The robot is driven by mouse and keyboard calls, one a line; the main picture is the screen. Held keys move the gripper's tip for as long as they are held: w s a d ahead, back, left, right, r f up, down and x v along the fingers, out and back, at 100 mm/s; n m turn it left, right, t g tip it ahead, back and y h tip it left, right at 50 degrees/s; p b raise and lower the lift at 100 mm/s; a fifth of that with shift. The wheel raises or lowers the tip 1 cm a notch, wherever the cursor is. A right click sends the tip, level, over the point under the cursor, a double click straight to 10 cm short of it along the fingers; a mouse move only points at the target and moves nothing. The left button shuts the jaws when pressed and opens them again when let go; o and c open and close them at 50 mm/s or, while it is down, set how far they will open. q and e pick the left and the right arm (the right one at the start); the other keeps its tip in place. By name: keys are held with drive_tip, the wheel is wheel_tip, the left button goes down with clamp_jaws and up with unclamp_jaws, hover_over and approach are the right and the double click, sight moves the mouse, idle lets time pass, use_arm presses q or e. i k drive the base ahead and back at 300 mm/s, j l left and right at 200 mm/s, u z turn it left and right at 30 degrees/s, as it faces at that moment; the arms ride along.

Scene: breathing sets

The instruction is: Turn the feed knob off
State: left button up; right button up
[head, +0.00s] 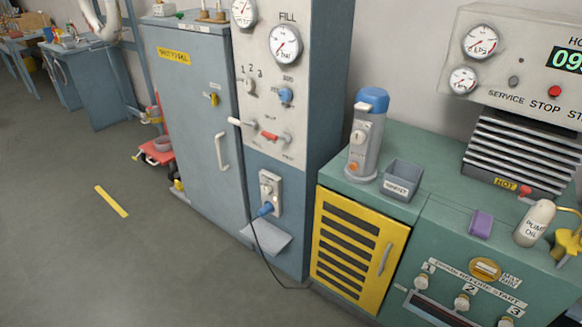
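A fill panel (262,62) marked FILL stands in the middle of the head view, right of the grey-blue cabinet. It carries a blue round knob (286,95) under a small label that I cannot read for certain. Left of it is a pale selector knob (249,87) below the numbers 1, 2 and 3. Neither gripper shows in the head view.
Below the panel, a blue plug (265,209) sits at a wall socket with a black cable hanging down. A green bench (412,212) with a yellow louvred door (357,252) stands at the right. A grey cabinet (195,110) stands left. The floor at left is mostly clear.

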sight(249, 85)
drive_tip(key=i+j, duration=0.2)
drive_tip(key=j, duration=0.15)
drive_tip(key=i+j+z, duration=0.15)
drive_tip(key=j, duration=0.2)
drive_tip(key=i+j, duration=0.2)
drive_tip(key=j, duration=0.15)
drive_tip(key=z, duration=0.05)
